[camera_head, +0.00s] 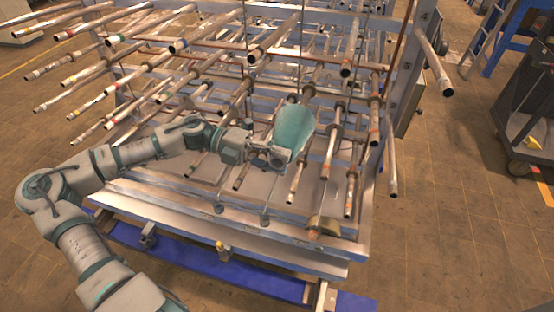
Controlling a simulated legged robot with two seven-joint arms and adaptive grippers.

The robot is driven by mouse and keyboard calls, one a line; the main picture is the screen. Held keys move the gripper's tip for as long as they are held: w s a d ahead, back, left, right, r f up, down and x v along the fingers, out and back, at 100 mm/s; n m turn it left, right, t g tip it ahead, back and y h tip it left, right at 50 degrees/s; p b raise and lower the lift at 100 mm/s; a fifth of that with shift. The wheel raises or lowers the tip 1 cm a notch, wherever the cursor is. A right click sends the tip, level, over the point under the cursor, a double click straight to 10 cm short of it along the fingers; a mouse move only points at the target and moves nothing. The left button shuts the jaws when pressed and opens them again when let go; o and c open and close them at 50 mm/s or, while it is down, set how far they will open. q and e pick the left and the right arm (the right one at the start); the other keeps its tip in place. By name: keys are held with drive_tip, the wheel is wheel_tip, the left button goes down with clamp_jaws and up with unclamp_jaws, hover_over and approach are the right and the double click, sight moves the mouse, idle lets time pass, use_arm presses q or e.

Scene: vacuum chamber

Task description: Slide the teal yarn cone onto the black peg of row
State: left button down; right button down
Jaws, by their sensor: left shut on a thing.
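The teal yarn cone (293,128) is in front of the rack, right of the picture's middle, tilted, its wide rounded end toward the upper right. My left gripper (277,155) is shut on its lower left end. Pegs show right behind and beside the cone, among them one with a dark band (334,132) just to its right. I cannot tell whether the cone touches or surrounds any peg, as it hides what lies behind it. Which peg is the black one is not clear. My right gripper is not in view.
The metal rack (250,210) carries many outward-pointing pegs with coloured bands, close around my left arm. A blue base beam (260,278) runs below. The floor (450,240) at lower right is clear.

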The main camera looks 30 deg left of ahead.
use_arm(q)
drive_tip(key=shift+f+b, duration=0.1)
drive_tip(key=shift+b, duration=0.35)
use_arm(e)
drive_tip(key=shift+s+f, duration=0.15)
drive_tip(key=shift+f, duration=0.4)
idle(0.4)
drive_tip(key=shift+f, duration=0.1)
